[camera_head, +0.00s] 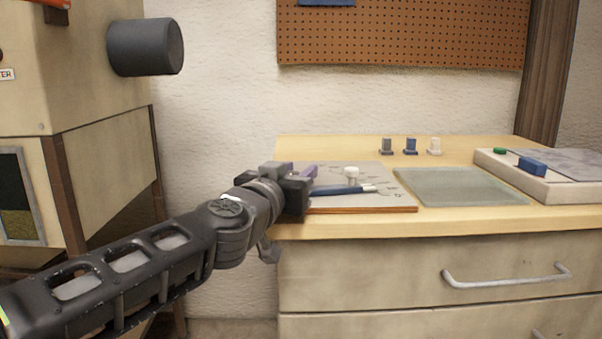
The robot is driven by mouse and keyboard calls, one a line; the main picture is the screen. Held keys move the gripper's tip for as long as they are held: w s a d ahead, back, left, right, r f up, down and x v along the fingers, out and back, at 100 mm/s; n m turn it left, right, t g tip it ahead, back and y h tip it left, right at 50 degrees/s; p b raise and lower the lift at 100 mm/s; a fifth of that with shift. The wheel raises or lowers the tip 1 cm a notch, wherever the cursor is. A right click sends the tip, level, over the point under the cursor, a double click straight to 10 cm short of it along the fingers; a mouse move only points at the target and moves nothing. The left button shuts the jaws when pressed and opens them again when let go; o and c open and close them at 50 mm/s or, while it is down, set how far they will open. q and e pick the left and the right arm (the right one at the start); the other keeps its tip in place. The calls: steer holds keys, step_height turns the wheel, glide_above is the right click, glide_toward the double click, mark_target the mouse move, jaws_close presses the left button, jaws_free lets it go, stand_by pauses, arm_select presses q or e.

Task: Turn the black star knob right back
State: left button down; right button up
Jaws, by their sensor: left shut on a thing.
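My left gripper (298,188) reaches in from the left to the left end of a grey board (390,202) on the wooden bench. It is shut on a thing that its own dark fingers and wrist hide. I take this for the black star knob, whose shape I cannot make out. A blue bar with a pale tip (345,190) lies over the board just right of the gripper. A white knob (351,173) stands behind the bar. My right gripper is not in view.
Three small blocks, grey (386,146), blue (410,146) and white (434,146), stand at the back of the bench. A grey-green mat (460,187) lies bare. A pale box (545,183) is at right. A cream machine with a dark cylinder (145,47) stands at left.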

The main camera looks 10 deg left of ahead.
arm_select(q)
steer(key=n+y+p, duration=0.1)
steer(key=y+p, duration=0.1)
steer(key=p, duration=0.1)
steer(key=n+y+p, duration=0.2)
steer(key=y+p, duration=0.1)
steer(key=p, duration=0.1)
steer(key=a+n+y+p, duration=0.1)
steer(key=n+y+p, duration=0.1)
steer(key=y+p, duration=0.1)
steer(key=shift+r+g+p, duration=0.2)
steer(key=shift+g+p, duration=0.2)
steer(key=shift+a+f+n+y+p, duration=0.1)
steer(key=shift+n+y+p, duration=0.25)
steer(key=shift+n+y, duration=0.25)
steer(key=shift+s+a+f+n+g+y, duration=0.1)
steer(key=shift+n+g+y, duration=0.25)
steer(key=shift+y, duration=0.25)
steer(key=shift+s+a+f+n+g+y, duration=0.1)
steer(key=shift+a+n+g+y, duration=0.15)
steer(key=shift+n+g+y, duration=0.6)
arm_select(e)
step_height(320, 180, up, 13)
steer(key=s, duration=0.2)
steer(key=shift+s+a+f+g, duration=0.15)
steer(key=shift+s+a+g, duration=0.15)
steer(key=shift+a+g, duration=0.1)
arm_select(q)
steer(key=shift+y, duration=0.25)
